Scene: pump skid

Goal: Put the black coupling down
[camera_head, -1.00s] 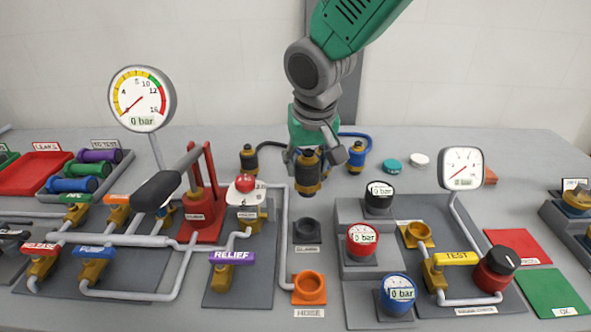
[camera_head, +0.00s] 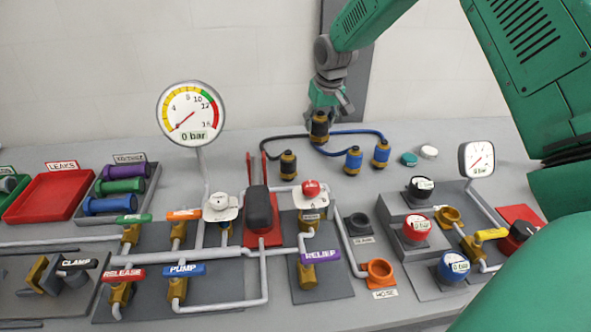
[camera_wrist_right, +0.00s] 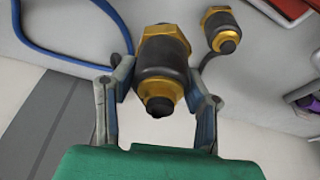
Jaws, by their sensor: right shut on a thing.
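My right gripper (camera_head: 322,108) is shut on a black coupling (camera_head: 319,127), a black and brass fitting that hangs upright at the back of the bench. The wrist view shows the two fingers (camera_wrist_right: 160,95) on either side of the held coupling (camera_wrist_right: 163,62). It appears raised above the bench top; the exact gap is hard to tell. A second black coupling (camera_head: 288,164) stands on the bench to its left, and shows in the wrist view (camera_wrist_right: 221,29). A black hose (camera_head: 285,137) runs between the two. My left gripper is not in view.
Two blue couplings (camera_head: 353,160) (camera_head: 381,152) on a blue hose stand just right of the held one. A green cap (camera_head: 408,159) and a white cap (camera_head: 429,152) lie farther right. A big gauge (camera_head: 190,120) rises at the left. Small free bench patches lie between.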

